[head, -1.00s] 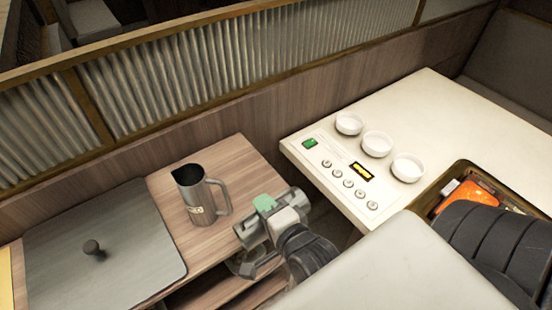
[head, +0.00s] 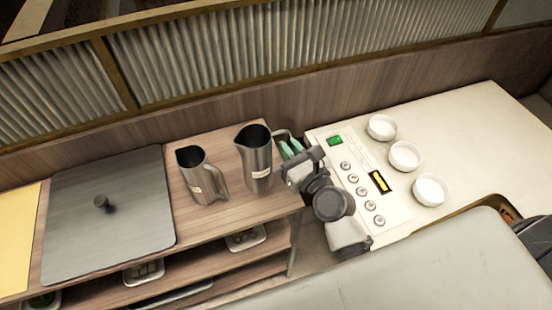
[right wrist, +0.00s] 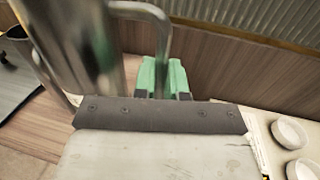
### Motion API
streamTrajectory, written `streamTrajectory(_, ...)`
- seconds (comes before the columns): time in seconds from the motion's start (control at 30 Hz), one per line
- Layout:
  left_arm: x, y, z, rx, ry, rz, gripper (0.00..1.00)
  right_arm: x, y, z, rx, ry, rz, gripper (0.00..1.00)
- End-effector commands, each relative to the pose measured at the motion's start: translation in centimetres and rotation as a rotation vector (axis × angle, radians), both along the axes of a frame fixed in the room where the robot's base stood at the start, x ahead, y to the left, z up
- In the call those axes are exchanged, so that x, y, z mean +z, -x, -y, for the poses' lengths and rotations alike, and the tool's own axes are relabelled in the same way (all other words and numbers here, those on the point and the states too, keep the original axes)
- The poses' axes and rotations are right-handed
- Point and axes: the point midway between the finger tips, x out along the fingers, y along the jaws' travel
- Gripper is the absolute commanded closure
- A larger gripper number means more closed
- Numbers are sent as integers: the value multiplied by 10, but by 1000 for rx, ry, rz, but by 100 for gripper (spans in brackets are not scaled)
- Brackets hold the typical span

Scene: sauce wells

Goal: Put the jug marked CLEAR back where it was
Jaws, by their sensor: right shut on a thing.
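A steel jug (head: 254,160) with a pale label, its writing too small to read, is upright at the right end of the wooden counter (head: 225,208). My right gripper (head: 290,149) is shut on its handle from the right. The right wrist view shows the handle (right wrist: 163,32) between the green fingers (right wrist: 162,76), with the blurred jug body at left. I cannot tell whether its base touches the counter. A second steel jug (head: 202,172), also labelled, stands just left of it, apart from the gripper. My left gripper is not in view.
A grey lid with a knob (head: 105,232) lies left of the jugs. A white table (head: 455,125) with a button panel (head: 362,190) and three white bowls (head: 404,156) is at right. A ribbed partition (head: 290,58) runs behind. Small trays (head: 245,239) sit on the shelf below.

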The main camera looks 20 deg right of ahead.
Motion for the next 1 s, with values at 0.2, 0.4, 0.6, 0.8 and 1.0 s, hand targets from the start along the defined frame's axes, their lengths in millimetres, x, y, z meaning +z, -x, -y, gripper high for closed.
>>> streamTrajectory(0.2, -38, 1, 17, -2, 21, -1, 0, -31, -44, 0, 0, 1, 4, 100)
streamTrajectory(0.4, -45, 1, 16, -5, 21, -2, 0, -36, -56, 0, 0, 1, 1, 100)
streamTrajectory(0.6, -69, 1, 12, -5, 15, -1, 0, -57, -56, 0, 0, 3, 1, 100)
streamTrajectory(0.8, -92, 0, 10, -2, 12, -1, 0, -77, -56, 1, 0, 3, 1, 100)
streamTrajectory(1.0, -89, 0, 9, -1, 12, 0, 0, -73, -55, 0, 0, 3, 0, 100)
